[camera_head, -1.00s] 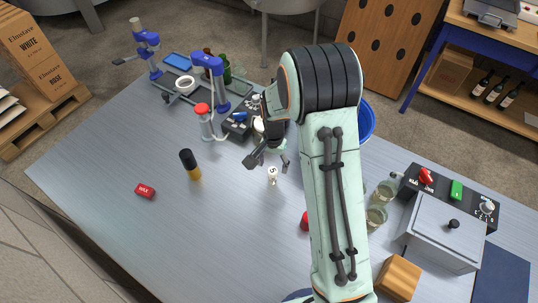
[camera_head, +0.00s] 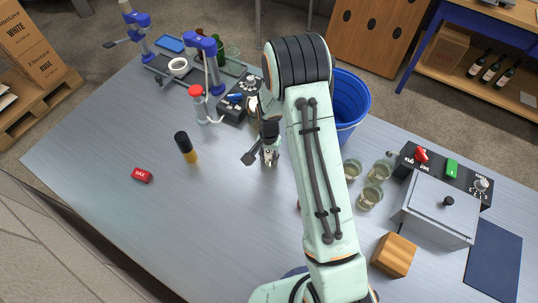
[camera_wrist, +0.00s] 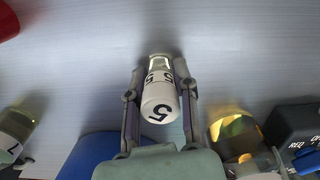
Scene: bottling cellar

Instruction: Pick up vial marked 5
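The vial marked 5 (camera_wrist: 160,100) has a white cap and label and a clear glass end. In the wrist view it lies between the two fingers of my gripper (camera_wrist: 160,80), with the 5 on its cap facing the camera. One finger runs along each side, and narrow gaps seem to show between the fingers and the vial. In the head view my gripper (camera_head: 268,157) is low over the table around the vial, which it mostly hides.
A dark-capped amber bottle (camera_head: 187,148) and a red wax block (camera_head: 142,175) stand to the left. A red-topped bottle (camera_head: 198,105) and dark control box (camera_head: 238,97) are behind. Glass jars (camera_head: 369,198), a metal box (camera_head: 436,212) and a wooden block (camera_head: 394,255) are right.

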